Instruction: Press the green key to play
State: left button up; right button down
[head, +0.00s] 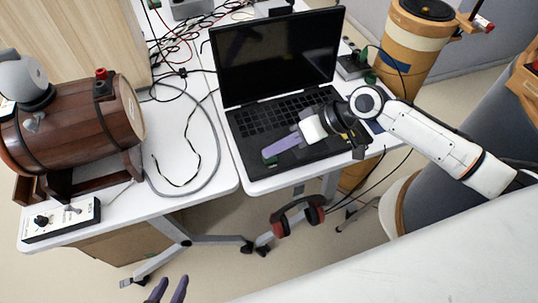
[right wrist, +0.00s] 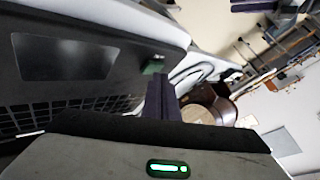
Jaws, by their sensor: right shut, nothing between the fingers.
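A black open laptop (head: 290,130) stands on the white table, its screen dark. A small green key (head: 270,162) shows near the front left corner of its deck, and also in the right wrist view (right wrist: 153,65). My right gripper (head: 266,153) reaches in from the right over the laptop's palm rest. Its purple fingers are shut and empty, with their tips right by the green key; I cannot tell whether they touch it. The fingers also show in the right wrist view (right wrist: 158,82). My left gripper (head: 173,280) is at the bottom edge, its two fingers apart and empty, away from the laptop.
A wooden barrel (head: 75,125) on a stand sits on the left table, with a small switch box (head: 62,220) in front. Cables lie between barrel and laptop. Red and black headphones (head: 297,215) hang below the table edge. A wooden drum-like cylinder (head: 410,45) stands at the back right.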

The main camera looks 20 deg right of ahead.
aim_at(275, 158)
jog(key=shift+f, duration=0.35)
dwell(0.3)
jog(key=shift+r, duration=0.1)
jog(key=shift+r+p, duration=0.7)
jog(key=shift+p, duration=0.1)
notch_tip(275, 158, up, 4)
jog(key=p, duration=0.4)
jog(key=shift+r+p, duration=0.25)
jog(key=shift+p, duration=0.05)
jog(key=shift+r+b, duration=0.15)
jog(key=shift+b, duration=0.15)
jog(key=shift+r, duration=0.6)
dwell(1.1)
